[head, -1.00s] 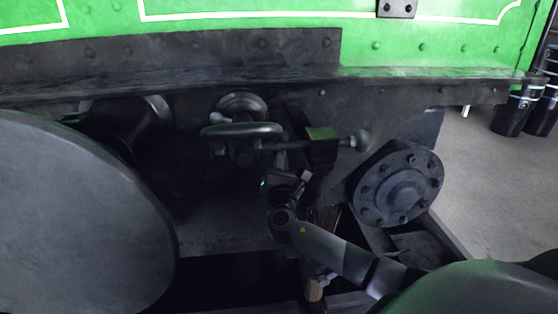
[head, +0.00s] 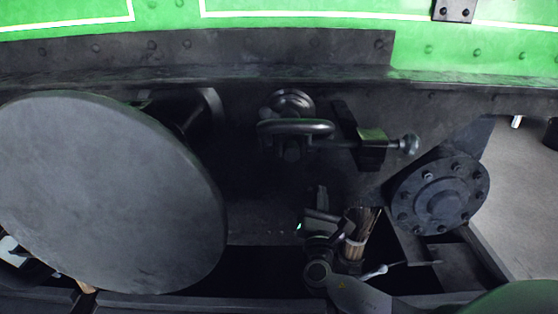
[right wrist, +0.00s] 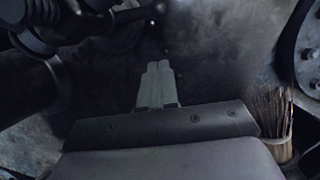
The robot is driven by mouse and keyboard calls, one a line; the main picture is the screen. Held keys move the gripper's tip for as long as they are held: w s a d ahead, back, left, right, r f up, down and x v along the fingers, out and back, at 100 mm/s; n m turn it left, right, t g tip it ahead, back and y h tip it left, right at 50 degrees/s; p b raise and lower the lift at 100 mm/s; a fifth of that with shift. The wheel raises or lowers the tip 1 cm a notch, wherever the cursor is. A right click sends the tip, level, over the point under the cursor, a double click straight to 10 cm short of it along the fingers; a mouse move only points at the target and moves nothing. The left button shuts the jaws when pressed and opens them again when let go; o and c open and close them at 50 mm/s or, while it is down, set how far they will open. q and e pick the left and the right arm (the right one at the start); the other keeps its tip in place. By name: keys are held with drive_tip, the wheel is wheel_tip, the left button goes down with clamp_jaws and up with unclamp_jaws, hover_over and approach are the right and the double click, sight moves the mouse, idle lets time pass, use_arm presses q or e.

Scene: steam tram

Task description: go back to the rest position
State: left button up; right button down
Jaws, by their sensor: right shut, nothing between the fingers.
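My left gripper is not visible. A pale and dark part at the far left edge, behind the big disc, is too hidden to tell.
A large grey buffer disc (head: 105,190) fills the left. A green-topped lever with a round knob (head: 409,145) and a bolted flange (head: 440,195) are on the right. A bundle of bristles (head: 365,225) stands close right of my right gripper; it also shows in the right wrist view (right wrist: 268,112).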

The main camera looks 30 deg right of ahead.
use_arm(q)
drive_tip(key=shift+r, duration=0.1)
